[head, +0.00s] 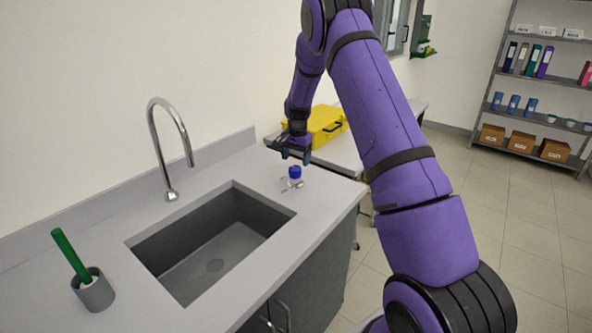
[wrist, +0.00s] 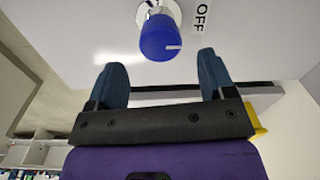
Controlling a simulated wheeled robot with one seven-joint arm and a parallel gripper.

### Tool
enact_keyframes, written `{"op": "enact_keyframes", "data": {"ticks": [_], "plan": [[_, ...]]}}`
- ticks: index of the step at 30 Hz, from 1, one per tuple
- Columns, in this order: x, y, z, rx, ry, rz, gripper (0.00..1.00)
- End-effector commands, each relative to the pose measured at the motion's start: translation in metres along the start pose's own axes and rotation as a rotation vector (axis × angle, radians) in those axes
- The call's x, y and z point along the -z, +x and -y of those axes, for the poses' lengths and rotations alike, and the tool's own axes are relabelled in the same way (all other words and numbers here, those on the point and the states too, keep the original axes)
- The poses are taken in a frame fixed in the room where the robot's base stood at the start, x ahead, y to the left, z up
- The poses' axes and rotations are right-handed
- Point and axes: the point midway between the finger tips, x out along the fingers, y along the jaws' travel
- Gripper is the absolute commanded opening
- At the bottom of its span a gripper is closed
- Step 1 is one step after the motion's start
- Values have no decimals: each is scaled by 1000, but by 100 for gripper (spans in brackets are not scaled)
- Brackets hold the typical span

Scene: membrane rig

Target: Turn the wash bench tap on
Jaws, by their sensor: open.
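The tap knob (head: 295,172) is blue on a metal base and stands on the bench top to the right of the sink. In the wrist view the blue knob (wrist: 160,38) has a white mark on its side, and a label reading OFF (wrist: 202,15) lies beside it. My gripper (head: 293,155) is just above and behind the knob in the head view. In the wrist view my gripper (wrist: 162,80) is open, its two blue fingers apart with nothing between them. The knob is beyond the fingertips, roughly centred between them. The curved metal spout (head: 170,140) stands behind the sink.
The sink basin (head: 150,240) is set into the grey bench. A grey cup (head: 94,291) with a green rod stands at the left. A yellow case (head: 325,124) lies on a table behind my gripper. Shelves with binders and boxes (head: 537,90) stand far right.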

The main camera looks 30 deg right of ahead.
Motion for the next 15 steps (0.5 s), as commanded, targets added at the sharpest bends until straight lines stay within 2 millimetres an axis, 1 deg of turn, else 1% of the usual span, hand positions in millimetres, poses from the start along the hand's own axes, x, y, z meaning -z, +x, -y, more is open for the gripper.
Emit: {"op": "enact_keyframes", "data": {"ticks": [1,3,6,10,15], "plan": [[0,10,0,-1,0,1,76],[0,22,0,-2,0,2,76],[0,35,0,-1,0,1,76],[0,46,0,0,0,-1,76],[0,52,0,1,-1,-1,76]]}}
